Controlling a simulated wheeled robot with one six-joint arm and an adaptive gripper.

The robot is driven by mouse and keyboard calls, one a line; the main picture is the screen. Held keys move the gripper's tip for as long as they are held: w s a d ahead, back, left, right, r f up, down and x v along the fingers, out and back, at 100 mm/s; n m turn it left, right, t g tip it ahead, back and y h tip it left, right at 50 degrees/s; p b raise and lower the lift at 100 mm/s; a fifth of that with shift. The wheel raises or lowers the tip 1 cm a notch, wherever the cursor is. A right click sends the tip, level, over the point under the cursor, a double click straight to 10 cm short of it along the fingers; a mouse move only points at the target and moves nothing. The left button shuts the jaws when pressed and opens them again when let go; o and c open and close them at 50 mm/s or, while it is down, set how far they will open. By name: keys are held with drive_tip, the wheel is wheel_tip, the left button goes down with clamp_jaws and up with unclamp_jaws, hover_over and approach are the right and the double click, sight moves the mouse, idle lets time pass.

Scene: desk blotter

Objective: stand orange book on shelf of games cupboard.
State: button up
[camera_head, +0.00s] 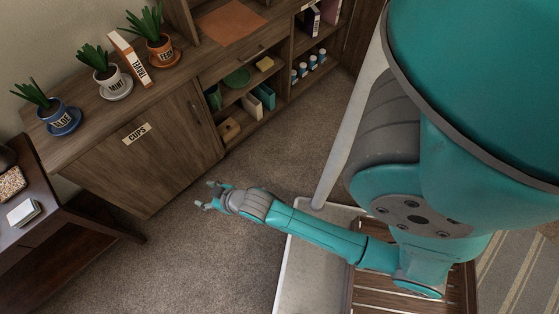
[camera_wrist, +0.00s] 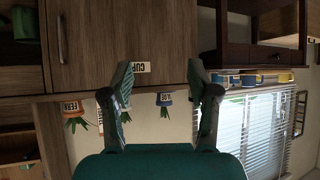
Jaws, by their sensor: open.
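An orange and white book (camera_head: 129,58) marked TRAVEL leans on top of the wooden cupboard, between the mint pot (camera_head: 113,82) and the fern pot (camera_head: 161,51). No label reading games is legible; open shelves (camera_head: 238,98) right of the CUPS door hold green books, a green bowl and small boxes. My gripper (camera_head: 207,196) is open and empty, out over the carpet in front of the CUPS door. In the upside-down wrist view, its spread fingers (camera_wrist: 160,78) face the cupboard.
The CUPS door (camera_head: 150,150) is shut. An aloe pot (camera_head: 62,118) stands at the cupboard top's left end. A dark side table (camera_head: 30,240) stands at the left. Shelves further right hold small jars (camera_head: 308,66) and upright books. Carpet (camera_head: 185,250) around my gripper is clear.

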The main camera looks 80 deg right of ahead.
drive_tip(key=s+a+r+t, duration=0.1)
drive_tip(key=s+a+r, duration=0.1)
drive_tip(key=s, duration=0.5)
drive_tip(key=s+a+r+n+t, duration=0.1)
drive_tip(key=s+a+r, duration=0.2)
drive_tip(key=s, duration=0.4)
drive_tip(key=shift+s+a+r+y, duration=0.15)
drive_tip(key=shift+r+y, duration=0.25)
drive_tip(key=shift+r, duration=0.35)
drive_tip(key=shift+o, duration=0.4)
drive_tip(key=s+a+r+n+t+y, duration=0.1)
drive_tip(key=s+a+r+t, duration=0.1)
drive_tip(key=s+r, duration=0.8)
wheel_tip(320, 180, up, 3)
drive_tip(key=shift+s+a+f, duration=0.15)
